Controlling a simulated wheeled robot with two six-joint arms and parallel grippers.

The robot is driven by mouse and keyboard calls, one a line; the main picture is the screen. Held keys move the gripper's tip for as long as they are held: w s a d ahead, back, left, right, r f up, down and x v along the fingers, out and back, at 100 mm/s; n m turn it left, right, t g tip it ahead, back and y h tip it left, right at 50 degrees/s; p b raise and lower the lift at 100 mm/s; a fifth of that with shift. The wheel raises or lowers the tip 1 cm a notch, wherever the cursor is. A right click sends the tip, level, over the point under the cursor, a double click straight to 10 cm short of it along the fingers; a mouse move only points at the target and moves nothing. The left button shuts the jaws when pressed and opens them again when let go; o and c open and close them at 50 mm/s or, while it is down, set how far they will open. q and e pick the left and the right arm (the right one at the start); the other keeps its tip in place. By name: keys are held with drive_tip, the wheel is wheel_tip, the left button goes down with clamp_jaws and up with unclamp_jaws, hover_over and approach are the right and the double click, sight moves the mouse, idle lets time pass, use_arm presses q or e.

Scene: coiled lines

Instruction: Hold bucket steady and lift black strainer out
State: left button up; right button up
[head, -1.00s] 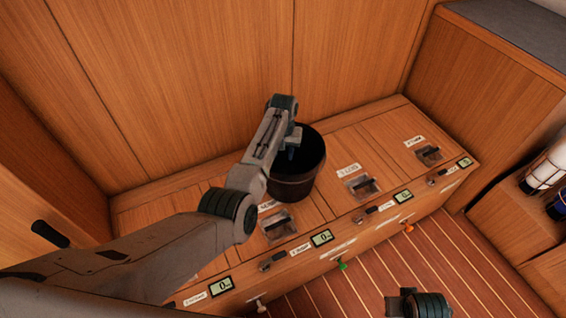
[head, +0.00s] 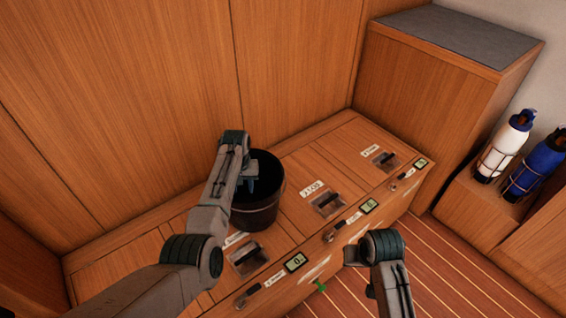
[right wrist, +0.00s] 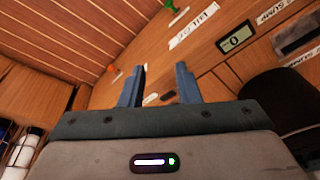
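A black bucket (head: 257,210) stands upright on the wooden bench, and part of it shows at the right edge of the right wrist view (right wrist: 277,108). Its inside is dark, and I cannot make out the black strainer as a separate thing. My left gripper (head: 250,184) reaches over the bucket's left side, with its fingers at the opening. I cannot tell whether they are closed on anything. My right gripper (right wrist: 160,88) is open and empty, its fingers well apart. In the head view it is in front of the bench, right of the bucket.
The bench (head: 310,165) has recessed latches (head: 327,204), small displays (head: 369,206) and labels. A taller cabinet (head: 440,85) stands at the right end. A white bottle (head: 503,148) and a blue bottle (head: 535,168) stand in racks at the far right. The striped floor (head: 440,265) is clear.

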sight(280, 185)
drive_tip(key=w+a+r+g, duration=0.1)
drive_tip(key=w+a+r, duration=0.2)
drive_tip(key=w+a, duration=0.5)
drive_tip(key=w+a+r+g+y, duration=0.1)
drive_tip(key=w+a+r, duration=0.3)
drive_tip(key=w, duration=0.7)
drive_tip(key=w+a+r+g, duration=0.1)
drive_tip(key=w+a+r, duration=0.3)
drive_tip(key=w, duration=0.6)
drive_tip(key=f, duration=0.3)
drive_tip(key=a+f, duration=0.1)
drive_tip(key=f, duration=0.3)
drive_tip(key=a+f, duration=0.1)
drive_tip(key=f, duration=0.3)
drive_tip(key=shift+s+a, duration=0.1)
drive_tip(key=shift+a, duration=0.1)
clamp_jaws()
